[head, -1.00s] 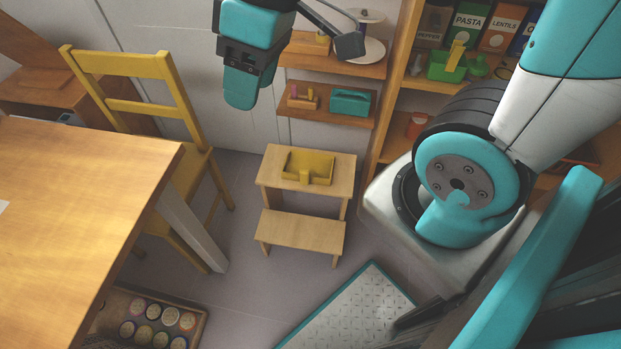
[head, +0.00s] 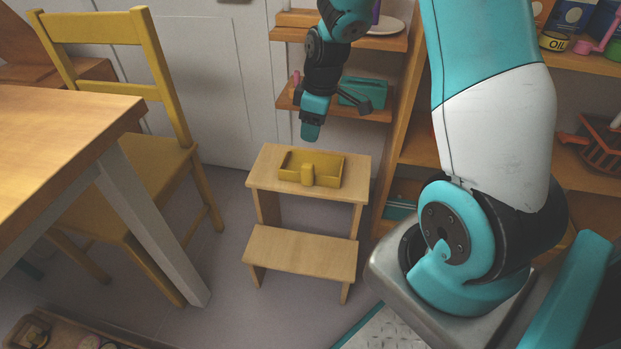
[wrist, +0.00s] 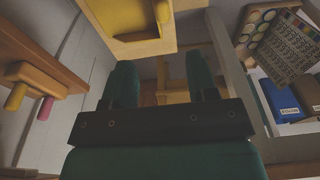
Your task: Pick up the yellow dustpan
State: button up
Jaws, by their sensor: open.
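The yellow dustpan (head: 328,171) lies on the upper step of the light wooden step stool (head: 270,181). Its short handle faces the front of the stool in the head view. My gripper (head: 311,131) hangs above and behind the dustpan, pointing down, empty and apart from it. In the wrist view my gripper (wrist: 162,82) shows two dark green fingers spread apart with nothing between them. Part of the dustpan (wrist: 115,14) shows at the top edge of that view, cut off by the frame, beyond the fingertips.
A wall shelf (head: 366,110) with a teal item (head: 361,92) is close behind my gripper. A yellow chair (head: 170,166) and a wooden table (head: 60,125) stand left. A tall shelf unit (head: 403,130) is at right.

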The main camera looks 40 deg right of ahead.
aim_at(308, 164)
jog(key=f+b, duration=0.1)
jog(key=f, duration=0.2)
jog(key=f+b, duration=0.1)
jog(key=f, duration=0.1)
jog(key=w+a+f+b, duration=0.1)
jog(key=f, duration=0.2)
jog(key=shift+f, duration=0.35)
jog(key=f+b, duration=0.1)
jog(key=f, duration=0.1)
jog(key=f+b, duration=0.2)
jog(key=f, duration=0.1)
jog(key=shift+s+a+f, duration=0.1)
jog(key=shift+a+f, duration=0.05)
jog(key=shift+a, duration=0.05)
grip_shut()
